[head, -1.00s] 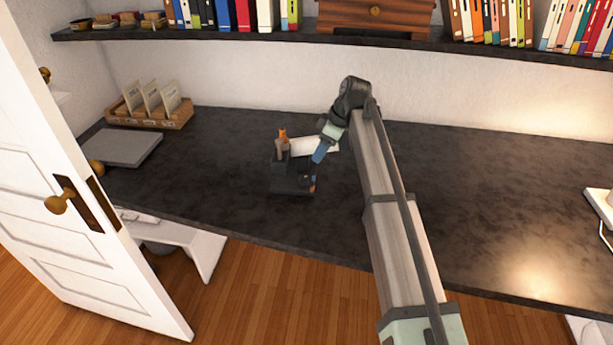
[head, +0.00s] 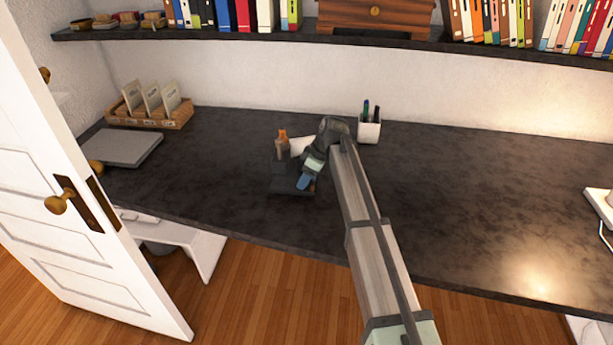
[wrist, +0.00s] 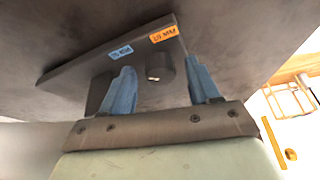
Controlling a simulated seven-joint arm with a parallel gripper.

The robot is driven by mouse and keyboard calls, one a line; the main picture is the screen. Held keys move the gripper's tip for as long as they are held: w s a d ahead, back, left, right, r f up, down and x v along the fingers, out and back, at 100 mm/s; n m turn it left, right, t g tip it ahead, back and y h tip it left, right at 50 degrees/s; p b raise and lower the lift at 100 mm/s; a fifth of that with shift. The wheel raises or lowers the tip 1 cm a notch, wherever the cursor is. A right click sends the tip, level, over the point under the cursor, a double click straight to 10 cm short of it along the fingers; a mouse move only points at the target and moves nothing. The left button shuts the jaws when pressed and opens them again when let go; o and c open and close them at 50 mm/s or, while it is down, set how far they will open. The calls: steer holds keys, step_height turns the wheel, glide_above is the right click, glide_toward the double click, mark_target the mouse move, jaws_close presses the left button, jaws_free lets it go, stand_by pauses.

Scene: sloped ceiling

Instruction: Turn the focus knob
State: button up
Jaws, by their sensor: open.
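The focus knob (wrist: 157,70) is a dark round knob with a small pale mark, on a dark plate (wrist: 85,77) in the wrist view. A blue label (wrist: 121,51) and an orange label (wrist: 164,35) sit on the plate near it. My gripper (wrist: 160,64) is open, with one blue finger on each side of the knob; gaps show between the fingers and the knob. In the head view my gripper (head: 305,182) is down at the dark device (head: 283,186) on the desk. The knob is hidden there.
A white pen cup (head: 369,131) stands behind my arm. A wooden card holder (head: 150,118) and a grey flat slab (head: 122,148) are at left. A shelf (head: 290,37) runs above, and a white door (head: 70,170) stands at left.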

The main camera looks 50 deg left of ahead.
steer(key=c, duration=1)
steer(key=shift+c, duration=0.2)
steer(key=shift+m, duration=0.3)
steer(key=m, duration=0.1)
steer(key=m+t, duration=0.1)
steer(key=shift+s+d+m+y, duration=0.1)
steer(key=shift+s+m+y, duration=0.1)
steer(key=shift+m+y, duration=0.15)
steer(key=m, duration=0.1)
steer(key=m+t, duration=0.1)
steer(key=m, duration=0.1)
steer(key=shift+s+m+t+y, duration=0.1)
steer(key=shift+m+t+y, duration=0.15)
steer(key=shift+t, duration=0.05)
steer(key=m+t, duration=0.1)
steer(key=m, duration=0.2)
steer(key=m+t, duration=0.1)
steer(key=m, duration=0.2)
steer(key=shift+s+m, duration=0.15)
steer(key=shift+m, duration=0.15)
steer(key=shift+t, duration=0.3)
steer(key=shift+h, duration=0.4)
